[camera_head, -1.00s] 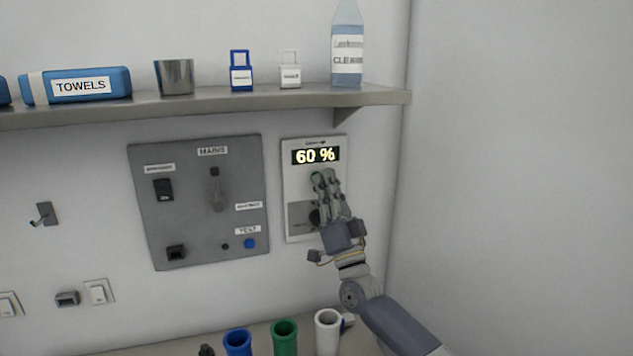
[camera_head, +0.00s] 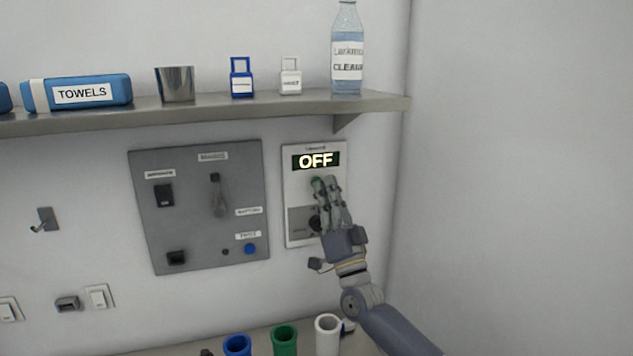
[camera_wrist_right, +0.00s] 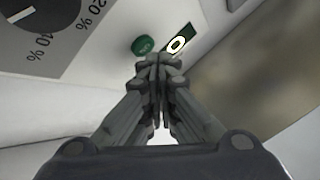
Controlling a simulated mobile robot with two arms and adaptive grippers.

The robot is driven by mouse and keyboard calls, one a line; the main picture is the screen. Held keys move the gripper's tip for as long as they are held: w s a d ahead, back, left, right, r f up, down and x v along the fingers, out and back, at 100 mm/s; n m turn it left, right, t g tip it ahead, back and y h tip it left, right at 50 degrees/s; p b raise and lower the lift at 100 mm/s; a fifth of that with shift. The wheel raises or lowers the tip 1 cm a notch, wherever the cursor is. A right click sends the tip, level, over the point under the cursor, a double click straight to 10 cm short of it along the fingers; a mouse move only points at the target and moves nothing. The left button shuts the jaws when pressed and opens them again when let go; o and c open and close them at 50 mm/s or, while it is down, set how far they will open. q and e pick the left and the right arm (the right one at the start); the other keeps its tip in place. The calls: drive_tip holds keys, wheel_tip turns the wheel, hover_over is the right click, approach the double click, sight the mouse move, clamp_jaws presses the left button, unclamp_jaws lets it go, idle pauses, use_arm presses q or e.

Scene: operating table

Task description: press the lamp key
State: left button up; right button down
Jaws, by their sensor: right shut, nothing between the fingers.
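The lamp panel (camera_head: 291,185) is a pale plate on the wall, and its display (camera_head: 316,160) reads OFF. A green round key sits below the display; it shows in the right wrist view (camera_wrist_right: 143,46), just ahead of the fingertips. My right gripper (camera_head: 322,182) is shut and empty, its fingertips at the panel just under the display. In the head view the fingers cover most of the key. In the wrist view the tips are very close to the key; I cannot tell whether they touch it. My left gripper is in neither view.
A dial (camera_wrist_right: 32,14) with percent marks sits on the panel's grey part. A grey mains panel (camera_head: 146,225) is to the left. A shelf (camera_head: 215,108) with a bottle (camera_head: 347,62) runs above. Blue, green and white tubes (camera_head: 327,335) stand below. Wall on the right is bare.

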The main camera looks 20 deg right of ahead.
drive_tip(key=shift+s, duration=0.1)
drive_tip(key=s+p, duration=0.4)
drive_tip(key=s, duration=0.2)
drive_tip(key=shift+d, duration=0.15)
idle(0.3)
